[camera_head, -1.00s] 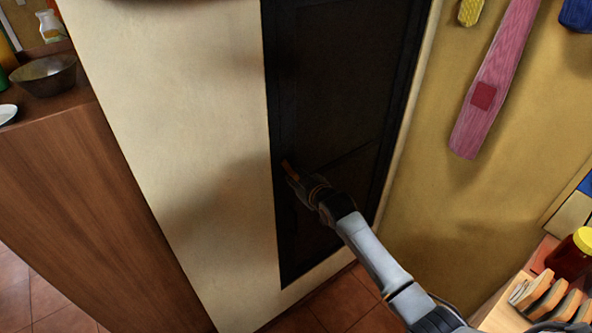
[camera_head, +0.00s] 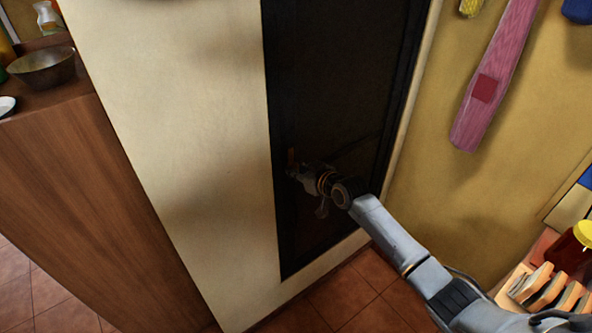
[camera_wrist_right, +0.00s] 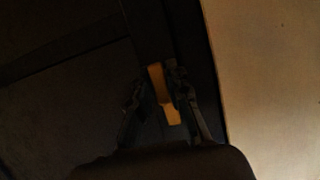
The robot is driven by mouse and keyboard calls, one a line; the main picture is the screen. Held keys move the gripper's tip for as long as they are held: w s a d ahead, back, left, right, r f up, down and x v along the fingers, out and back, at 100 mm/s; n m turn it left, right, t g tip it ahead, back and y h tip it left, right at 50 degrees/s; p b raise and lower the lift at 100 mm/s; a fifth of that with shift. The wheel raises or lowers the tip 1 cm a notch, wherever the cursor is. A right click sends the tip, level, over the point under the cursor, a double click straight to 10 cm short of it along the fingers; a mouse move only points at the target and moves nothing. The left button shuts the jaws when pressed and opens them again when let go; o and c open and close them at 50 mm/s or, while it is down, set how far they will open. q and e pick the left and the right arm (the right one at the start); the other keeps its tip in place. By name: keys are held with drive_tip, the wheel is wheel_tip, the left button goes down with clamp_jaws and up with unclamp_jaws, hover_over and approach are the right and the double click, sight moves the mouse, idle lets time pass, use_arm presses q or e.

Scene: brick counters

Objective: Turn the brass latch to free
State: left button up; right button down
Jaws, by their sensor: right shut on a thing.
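The brass latch (camera_head: 291,156) is a small orange-brown bar at the left edge of a dark door panel (camera_head: 335,90). In the right wrist view the latch (camera_wrist_right: 163,95) stands nearly upright, tilted a little, between the two dark fingers. My right gripper (camera_head: 292,172) is shut on the latch, and its fingers (camera_wrist_right: 160,92) lie on either side of it. The lower end of the latch and the exact finger contact are hard to make out in the dark. My left gripper is in neither view.
A cream wall (camera_head: 180,130) borders the door on the left, and a wooden counter with a metal bowl (camera_head: 42,68) stands beyond it. A pink hanging item (camera_head: 497,75) is on the yellow wall. A rack (camera_head: 545,290) and a yellow-lidded jar (camera_head: 584,236) are at lower right.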

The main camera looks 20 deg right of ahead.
drive_tip(key=c, duration=1.3)
unclamp_jaws()
drive_tip(key=shift+c, duration=0.2)
